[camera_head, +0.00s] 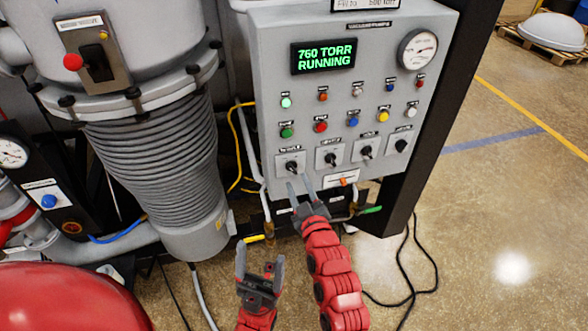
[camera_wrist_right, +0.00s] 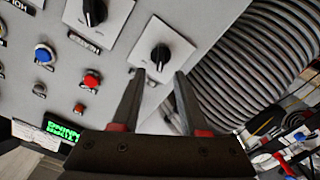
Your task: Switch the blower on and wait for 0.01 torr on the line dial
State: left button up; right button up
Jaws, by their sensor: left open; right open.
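The grey control panel (camera_head: 345,90) has a row of black rotary switches along its bottom; their labels are too small to read, so I cannot tell which is the blower's. My right gripper (camera_head: 302,183) is open, its fingertips just below the leftmost switch (camera_head: 292,166). In the right wrist view this switch (camera_wrist_right: 160,57) stands just beyond the two separated fingers (camera_wrist_right: 160,78), with nothing between them. The display (camera_head: 323,57) reads 760 TORR RUNNING. A round dial (camera_head: 418,49) sits at the panel's upper right; its reading is unclear. My left gripper (camera_head: 260,268) is open and empty, below the panel.
A ribbed grey bellows (camera_head: 155,150) stands left of the panel. Another dial (camera_head: 12,153) is at the far left, above a red rounded body (camera_head: 70,300). Pipes and a yellow cable (camera_head: 236,150) run beside the panel. The floor at right is mostly clear, with a black cable (camera_head: 405,265).

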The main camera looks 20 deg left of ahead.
aim_at(292, 170)
jog(key=shift+p+x, duration=0.6)
jog(key=shift+x, duration=1.75)
grip_shut()
